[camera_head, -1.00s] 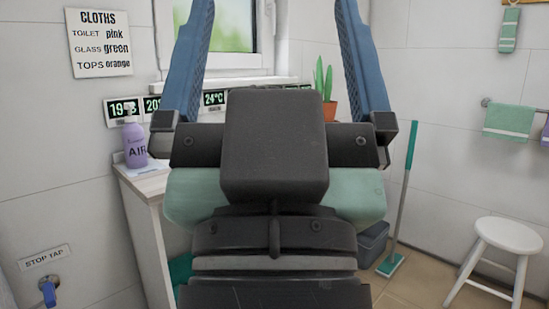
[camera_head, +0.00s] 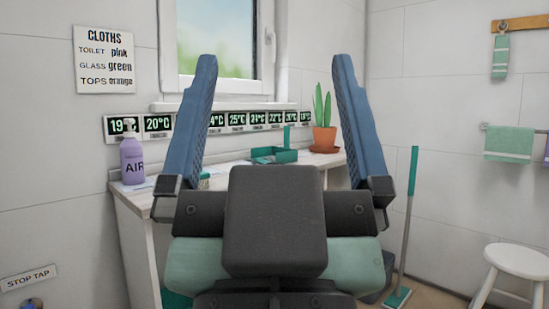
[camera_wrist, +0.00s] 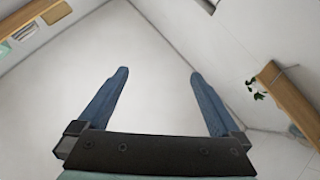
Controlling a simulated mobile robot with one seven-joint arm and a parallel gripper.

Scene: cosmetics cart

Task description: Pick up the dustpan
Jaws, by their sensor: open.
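A teal object (camera_head: 275,155) with a flat tray-like part and a short upright piece lies on the white counter (camera_head: 135,196), beyond my gripper in the head view. It looks like the dustpan, but it is small and I cannot be sure. My gripper (camera_head: 274,62) points up in front of the counter, its two blue fingers wide apart with nothing between them. My gripper hides part of the counter.
A small teal-and-white item (camera_head: 204,180) sits behind the left finger. A long-handled teal tool (camera_head: 409,215) leans right, near a white stool (camera_head: 516,262).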

